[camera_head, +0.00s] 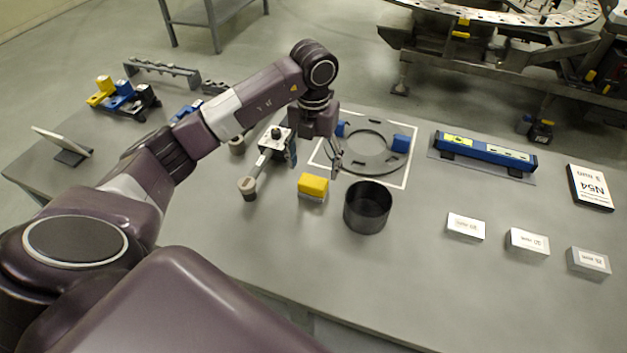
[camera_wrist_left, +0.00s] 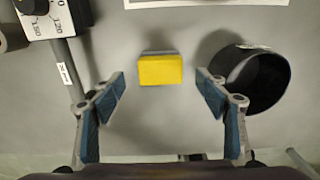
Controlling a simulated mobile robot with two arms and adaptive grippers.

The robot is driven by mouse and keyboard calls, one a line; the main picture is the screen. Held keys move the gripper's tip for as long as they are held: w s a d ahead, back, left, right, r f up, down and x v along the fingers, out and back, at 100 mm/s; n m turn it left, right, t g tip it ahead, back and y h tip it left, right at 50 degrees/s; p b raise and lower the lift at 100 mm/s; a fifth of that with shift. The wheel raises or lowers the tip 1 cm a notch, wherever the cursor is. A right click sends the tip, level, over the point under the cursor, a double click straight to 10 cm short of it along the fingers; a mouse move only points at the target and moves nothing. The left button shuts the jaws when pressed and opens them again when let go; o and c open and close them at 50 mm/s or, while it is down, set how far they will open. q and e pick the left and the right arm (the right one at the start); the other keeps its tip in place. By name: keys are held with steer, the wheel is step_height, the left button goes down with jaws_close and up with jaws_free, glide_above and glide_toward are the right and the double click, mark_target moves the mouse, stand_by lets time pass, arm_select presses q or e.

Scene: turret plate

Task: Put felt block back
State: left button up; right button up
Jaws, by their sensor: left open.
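The felt block (camera_head: 313,185), yellow on top with a grey lower part, sits on the grey table left of a dark round cup. It also shows in the left wrist view (camera_wrist_left: 160,70), ahead of and between the two fingertips. My left gripper (camera_head: 337,158) is open and empty, above the table just behind the block in the head view. In the left wrist view its blue-padded fingers (camera_wrist_left: 161,92) are spread to either side, apart from the block. My right gripper is not in view.
The dark open cup (camera_head: 367,208) stands close right of the block. A torque-wrench-like tool (camera_head: 270,158) lies to the left. A grey ring plate (camera_head: 372,148) with blue blocks lies behind. A blue level (camera_head: 485,152) and several small labelled boxes (camera_head: 466,226) are at right. The front table is clear.

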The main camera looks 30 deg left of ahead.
mark_target(313, 179)
arm_select(q)
step_height(313, 179, up, 6)
steer(key=b, duration=0.1)
steer(key=shift+r, duration=0.1)
stand_by(0.5)
